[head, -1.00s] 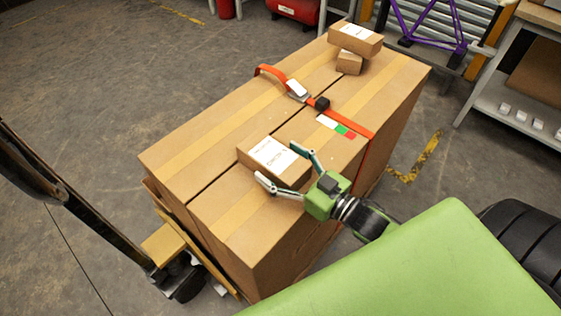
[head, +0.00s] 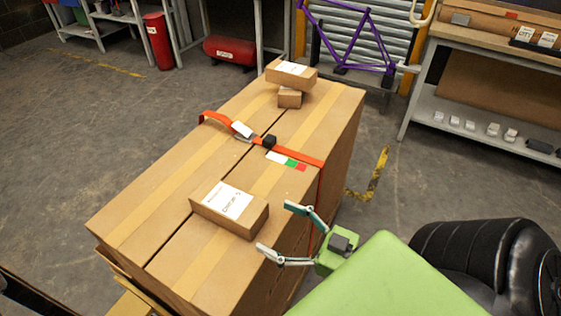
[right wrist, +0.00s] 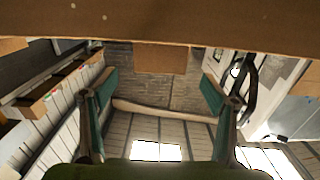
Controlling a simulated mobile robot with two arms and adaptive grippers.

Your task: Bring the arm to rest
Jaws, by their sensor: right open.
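My right gripper (head: 274,230) is open and empty in the head view, at the near right edge of the large cartons. A small labelled box (head: 229,208) lies on top of the near carton, just left of the fingertips and apart from them. In the right wrist view the two fingers (right wrist: 153,100) stand wide apart with nothing between them. A brown cardboard surface (right wrist: 160,22) fills the top of that view. My left gripper is not in view.
Large cartons (head: 180,193) stand strapped with an orange strap (head: 300,157). Two small boxes (head: 291,74) are stacked at their far end. A shelf bench (head: 470,90) stands at the right, and a purple bike frame (head: 345,42) behind. The floor at left is clear.

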